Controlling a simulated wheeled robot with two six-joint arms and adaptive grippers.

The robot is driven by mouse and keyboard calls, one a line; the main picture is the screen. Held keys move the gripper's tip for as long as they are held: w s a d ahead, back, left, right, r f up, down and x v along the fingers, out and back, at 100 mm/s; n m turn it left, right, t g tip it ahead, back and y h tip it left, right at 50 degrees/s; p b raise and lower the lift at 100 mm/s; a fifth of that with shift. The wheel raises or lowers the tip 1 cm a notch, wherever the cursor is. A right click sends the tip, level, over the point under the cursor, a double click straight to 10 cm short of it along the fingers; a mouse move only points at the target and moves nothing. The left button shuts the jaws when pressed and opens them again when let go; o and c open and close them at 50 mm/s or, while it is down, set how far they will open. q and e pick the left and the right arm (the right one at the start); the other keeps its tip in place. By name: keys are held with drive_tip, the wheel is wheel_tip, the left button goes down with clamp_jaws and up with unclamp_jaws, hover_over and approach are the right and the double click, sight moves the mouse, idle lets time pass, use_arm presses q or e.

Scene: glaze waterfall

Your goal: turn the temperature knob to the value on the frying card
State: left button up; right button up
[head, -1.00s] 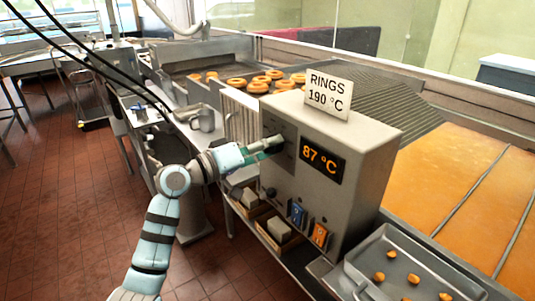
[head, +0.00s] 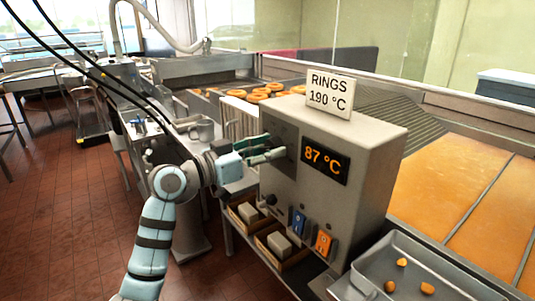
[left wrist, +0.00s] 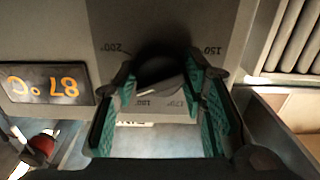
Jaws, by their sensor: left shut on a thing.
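The frying card (head: 330,94) stands on top of the grey control box (head: 375,135) and reads "RINGS 190 °C". The display (head: 325,161) on the box's front reads 87 °C; it shows upside down in the left wrist view (left wrist: 47,84). My left gripper (head: 280,152) is at the dial panel left of the display. In the left wrist view its green-padded fingers (left wrist: 165,95) are shut on the dark round temperature knob (left wrist: 163,68). Scale marks 200°, 180, 170° and 150° show around the knob. My right gripper is not in view.
Below the display are a small black knob (head: 268,201), a blue switch (head: 298,222) and an orange switch (head: 323,243). Boxes sit on a shelf below. A metal tray (head: 425,262) with a few small pieces stands at lower right. Fried rings (head: 262,92) lie behind the box.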

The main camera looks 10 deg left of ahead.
use_arm(q)
drive_tip(key=shift+f+m, duration=0.15)
drive_tip(key=shift+m, duration=0.15)
drive_tip(key=o, duration=1.2)
drive_tip(key=shift+s+a, duration=0.15)
drive_tip(key=shift+a, duration=0.05)
drive_tip(key=v, duration=1.1)
drive_tip(key=shift+s, duration=0.3)
drive_tip(key=shift+a, duration=0.1)
